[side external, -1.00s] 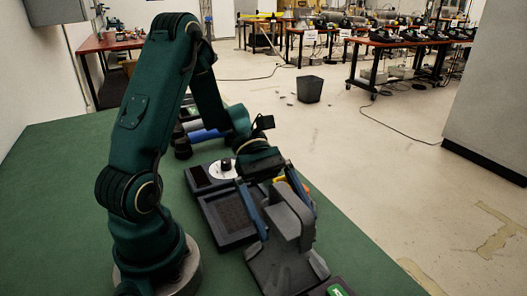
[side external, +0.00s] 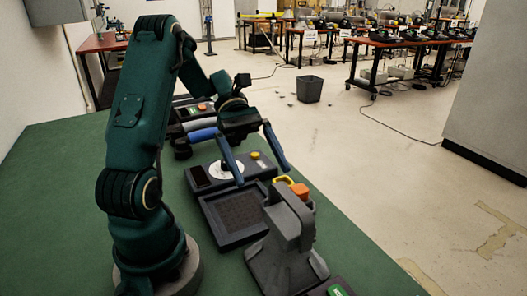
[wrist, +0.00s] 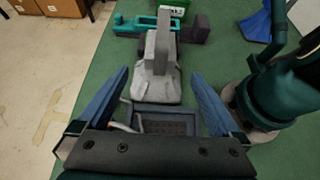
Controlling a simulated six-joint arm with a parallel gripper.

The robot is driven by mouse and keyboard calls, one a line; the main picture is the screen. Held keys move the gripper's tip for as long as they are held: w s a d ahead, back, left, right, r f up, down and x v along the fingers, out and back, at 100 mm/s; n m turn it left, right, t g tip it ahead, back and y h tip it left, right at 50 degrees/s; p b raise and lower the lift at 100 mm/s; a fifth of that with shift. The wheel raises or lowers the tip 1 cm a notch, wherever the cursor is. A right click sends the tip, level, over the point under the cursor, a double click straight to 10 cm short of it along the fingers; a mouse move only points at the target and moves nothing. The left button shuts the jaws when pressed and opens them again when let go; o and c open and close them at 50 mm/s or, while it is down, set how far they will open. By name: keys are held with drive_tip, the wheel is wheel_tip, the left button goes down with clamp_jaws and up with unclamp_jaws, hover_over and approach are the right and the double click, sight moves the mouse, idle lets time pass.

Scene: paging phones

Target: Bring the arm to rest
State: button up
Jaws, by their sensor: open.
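My gripper (side external: 258,162) is open and empty, with its two blue fingers apart. It is raised above a dark device that has a white round dial (side external: 226,169) and a yellow knob (side external: 255,155). In the wrist view the gripper's fingers (wrist: 160,88) spread to either side of a dark recessed tray (wrist: 168,122), with a grey cradle (wrist: 156,82) beyond it. The same tray (side external: 238,213) and grey cradle (side external: 283,262) show in the side view.
The green table (side external: 70,190) is bare around my base and to the left. A blue cylinder (side external: 203,135) and other dark devices lie behind the gripper. A green-labelled item (side external: 338,290) is at the front edge. A black bin (side external: 310,89) stands on the floor.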

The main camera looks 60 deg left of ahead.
drive_tip(key=s+d+r+m+t+y, duration=0.3)
drive_tip(key=s+d+m+t+y, duration=0.2)
drive_tip(key=m+y, duration=0.7)
drive_tip(key=d+m, duration=0.2)
drive_tip(key=m, duration=0.3)
drive_tip(key=shift+s+m, duration=0.15)
drive_tip(key=shift+m, duration=0.25)
drive_tip(key=shift+d, duration=0.1)
